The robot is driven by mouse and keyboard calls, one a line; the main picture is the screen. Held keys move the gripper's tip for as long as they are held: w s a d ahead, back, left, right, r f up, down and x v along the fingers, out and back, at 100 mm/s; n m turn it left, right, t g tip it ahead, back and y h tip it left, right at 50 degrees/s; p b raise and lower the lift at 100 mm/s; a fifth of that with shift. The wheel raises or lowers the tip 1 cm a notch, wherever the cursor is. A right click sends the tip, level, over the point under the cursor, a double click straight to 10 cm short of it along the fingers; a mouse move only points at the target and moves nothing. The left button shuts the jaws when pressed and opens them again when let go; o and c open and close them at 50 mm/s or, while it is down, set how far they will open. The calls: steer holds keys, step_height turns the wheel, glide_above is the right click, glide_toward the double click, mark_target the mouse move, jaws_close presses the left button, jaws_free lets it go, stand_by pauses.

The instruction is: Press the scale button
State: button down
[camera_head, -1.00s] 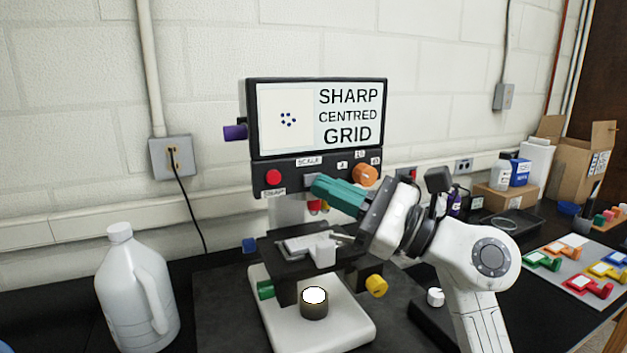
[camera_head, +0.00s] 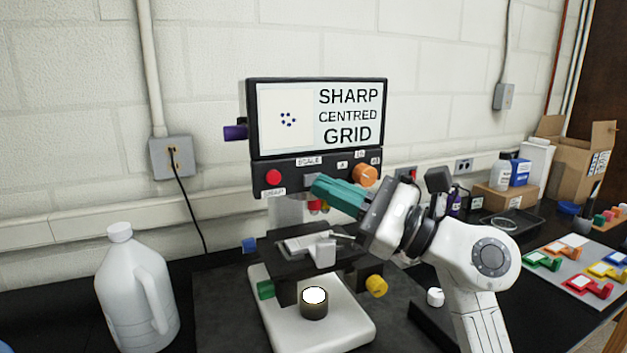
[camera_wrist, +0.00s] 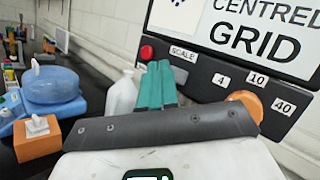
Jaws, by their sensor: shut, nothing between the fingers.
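The scale button (camera_head: 311,180) is a small grey block under the SCALE label on the dark control panel (camera_head: 290,177), below the screen. My gripper (camera_head: 317,187) has teal fingers that are shut and empty. In the head view its fingertips lie just below and right of the button, covering part of it. I cannot tell whether they touch it. In the wrist view the shut fingers (camera_wrist: 158,68) point at the panel beside the SCALE label (camera_wrist: 183,54).
A red button (camera_head: 273,177) and an orange knob (camera_head: 365,175) flank the scale button. The microscope stage (camera_head: 283,256) is below my gripper. A white jug (camera_head: 135,295) stands at left. Cartons (camera_head: 580,160) and coloured parts are at right.

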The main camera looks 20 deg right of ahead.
steer(key=shift+w, duration=0.1)
steer(key=shift+w, duration=0.35)
steer(key=shift+w+b, duration=0.4)
steer(key=shift+b, duration=0.1)
stand_by(0.6)
steer(key=shift+s, duration=0.85)
steer(key=shift+s, duration=2.5)
